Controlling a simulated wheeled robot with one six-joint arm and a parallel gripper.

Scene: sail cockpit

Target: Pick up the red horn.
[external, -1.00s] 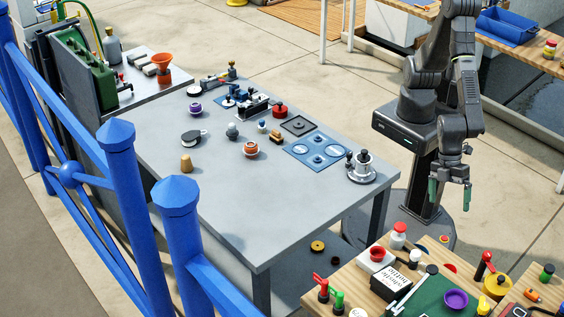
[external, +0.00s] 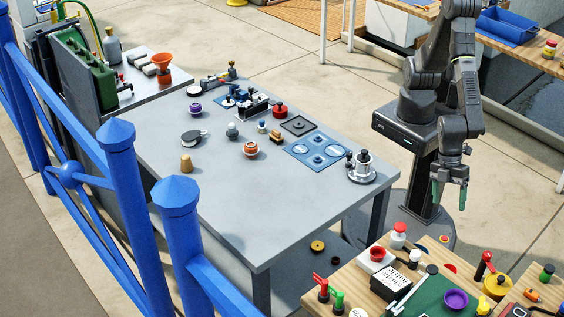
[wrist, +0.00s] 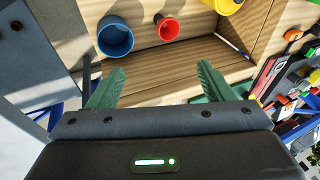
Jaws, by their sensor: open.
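A red round, flared thing with a dark hollow mouth, which looks like the red horn (wrist: 167,27), shows at the top middle of the wrist view. It is against a wooden panel, between a larger blue one and a yellow one. My gripper (wrist: 158,85) is open and empty, with its green fingers spread apart short of the horn, not touching it. In the external view my gripper (external: 449,195) hangs fingers down behind the wooden bench. I cannot tell for certain which red thing there is the horn.
The blue round thing (wrist: 115,36) is close left of the horn; the yellow one (wrist: 226,5) is to its right. The wooden bench (external: 318,288) is crowded with small items.

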